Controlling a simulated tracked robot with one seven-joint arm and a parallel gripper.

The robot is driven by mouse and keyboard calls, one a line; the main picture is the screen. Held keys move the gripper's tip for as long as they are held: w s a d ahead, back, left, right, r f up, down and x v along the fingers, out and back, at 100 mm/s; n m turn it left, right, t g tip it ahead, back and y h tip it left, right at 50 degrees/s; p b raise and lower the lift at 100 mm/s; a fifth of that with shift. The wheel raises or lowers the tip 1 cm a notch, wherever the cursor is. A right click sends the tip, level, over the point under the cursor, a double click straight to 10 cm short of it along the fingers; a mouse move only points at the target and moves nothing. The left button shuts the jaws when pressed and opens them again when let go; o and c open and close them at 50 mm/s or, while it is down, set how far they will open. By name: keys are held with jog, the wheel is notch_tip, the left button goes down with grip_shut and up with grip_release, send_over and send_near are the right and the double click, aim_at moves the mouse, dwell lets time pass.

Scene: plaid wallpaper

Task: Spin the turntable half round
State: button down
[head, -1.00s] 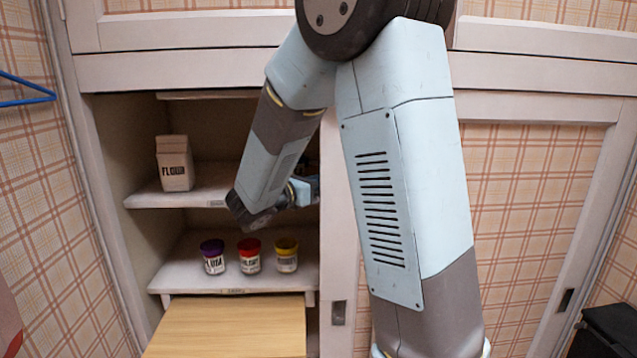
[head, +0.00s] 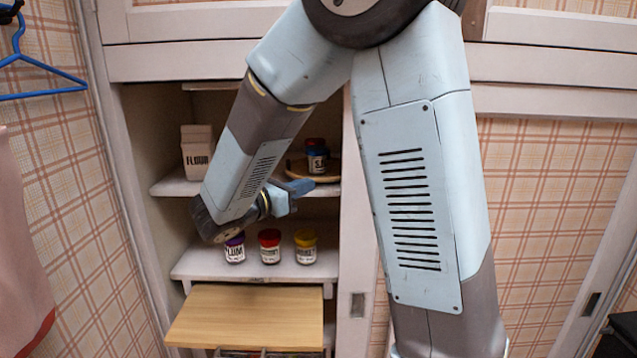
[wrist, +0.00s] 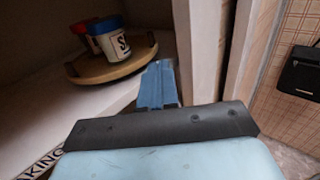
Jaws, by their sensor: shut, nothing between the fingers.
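The turntable (head: 298,168) is a round wooden disc on the upper open shelf, at its right end. It also shows in the wrist view (wrist: 105,72). A jar with a blue lid (head: 317,157) stands on it, with a red-lidded jar (wrist: 80,32) behind. My gripper (head: 303,186) is shut and empty, just in front of the turntable's near edge. In the wrist view its blue fingers (wrist: 157,82) are together at the disc's right rim. I cannot tell whether they touch it. My arm hides part of the shelf.
A flour carton (head: 196,152) stands at the left of the upper shelf (head: 172,186). Three jars, purple (head: 234,248), red (head: 269,246) and yellow-lidded (head: 305,246), stand on the lower shelf. A wooden board (head: 245,315) juts out below. The cupboard's upright (head: 356,230) is close at right.

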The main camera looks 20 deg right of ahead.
aim_at(288, 161)
jog(key=shift+s+a, duration=0.15)
jog(key=shift+a, duration=0.3)
jog(key=c, duration=1.7)
grip_release()
jog(key=shift+s+a, duration=0.1)
jog(key=shift+a, duration=0.05)
jog(key=shift+c, duration=0.2)
jog(key=shift+o, duration=0.7)
jog(key=shift+w+a+r, duration=0.1)
jog(key=shift+w+a, duration=0.15)
jog(key=shift+a, duration=0.05)
jog(key=o, duration=0.4)
jog(key=w+a+r+y, duration=0.1)
jog(key=w+a+r, duration=0.1)
jog(key=w, duration=0.1)
jog(key=w+a+r+n+y, duration=0.1)
jog(key=w+a+y, duration=0.1)
jog(key=w+a, duration=0.1)
jog(key=w+a+r+y, duration=0.1)
jog(key=w+a+r, duration=0.1)
jog(key=w+a, duration=0.1)
jog(key=shift+w+a+r+y, duration=0.15)
jog(key=shift+w+r+y, duration=0.2)
jog(key=shift+w, duration=0.25)
jog(key=shift+o, duration=0.2)
jog(key=shift+g, duration=0.3)
jog(key=x, duration=1.3)
jog(key=shift+w+f, duration=0.2)
jog(key=shift+w, duration=0.1)
grip_shut()
